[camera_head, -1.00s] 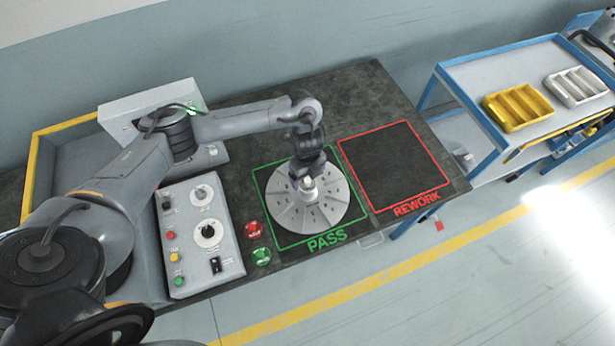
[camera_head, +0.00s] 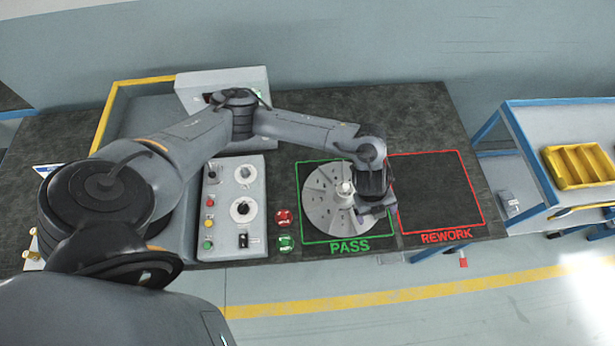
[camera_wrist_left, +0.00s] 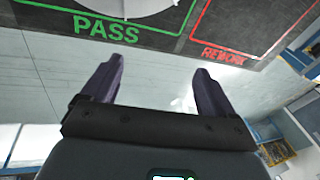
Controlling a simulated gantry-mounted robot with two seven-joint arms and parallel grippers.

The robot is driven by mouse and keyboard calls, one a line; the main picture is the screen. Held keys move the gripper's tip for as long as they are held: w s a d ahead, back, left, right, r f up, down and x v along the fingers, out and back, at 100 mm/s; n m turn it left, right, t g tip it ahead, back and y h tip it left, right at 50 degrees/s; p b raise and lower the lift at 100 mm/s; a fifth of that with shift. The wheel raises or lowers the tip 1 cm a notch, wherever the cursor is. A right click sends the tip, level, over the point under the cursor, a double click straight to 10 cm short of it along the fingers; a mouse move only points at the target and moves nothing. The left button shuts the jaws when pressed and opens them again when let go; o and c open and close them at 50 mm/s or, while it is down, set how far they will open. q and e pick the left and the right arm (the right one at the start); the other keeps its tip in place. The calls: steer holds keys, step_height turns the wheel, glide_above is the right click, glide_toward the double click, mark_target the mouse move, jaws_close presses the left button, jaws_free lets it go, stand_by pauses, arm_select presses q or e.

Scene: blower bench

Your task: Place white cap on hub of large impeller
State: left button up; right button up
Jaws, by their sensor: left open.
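The large impeller (camera_head: 322,212), a pale grey bladed disc, lies flat inside the green PASS outline on the dark bench. A small white piece (camera_head: 346,188), which looks like the white cap, sits at its hub. I cannot tell how well it is seated. My left gripper (camera_head: 374,212) is just right of the hub, over the impeller's right side and apart from the white piece. In the left wrist view its two dark fingers (camera_wrist_left: 165,70) are spread with nothing between them, and only the impeller's edge (camera_wrist_left: 145,6) shows. My right gripper is not in view.
The red REWORK outline (camera_head: 435,192) is empty. A control box (camera_head: 233,215) with knobs stands left of the impeller, beside red (camera_head: 283,218) and green (camera_head: 285,243) buttons. A blue-framed cart (camera_head: 530,150) with a yellow tray (camera_head: 577,165) stands at right.

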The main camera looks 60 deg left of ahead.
arm_select(q)
steer(key=s+d+r+n+t+h, duration=0.2)
steer(key=d+r+n, duration=0.1)
steer(key=d, duration=0.4)
steer(key=s+d+r+n+t+h, duration=0.1)
steer(key=s+d+r+n+t, duration=0.1)
steer(key=d, duration=0.6)
steer(key=s+a+n+g+y, duration=0.1)
steer(key=s+a+n+y, duration=0.1)
steer(key=s+a+n, duration=0.5)
steer(key=s+a+n+g+y, duration=0.1)
steer(key=s+a+n+y, duration=0.2)
steer(key=s+a+n, duration=0.4)
steer(key=s+a, duration=0.1)
steer(key=a, duration=0.5)
steer(key=shift+s+a+f+n+g, duration=0.25)
steer(key=shift+s+n+g, duration=0.05)
step_height(320, 180, up, 16)
steer(key=p, duration=1.6)
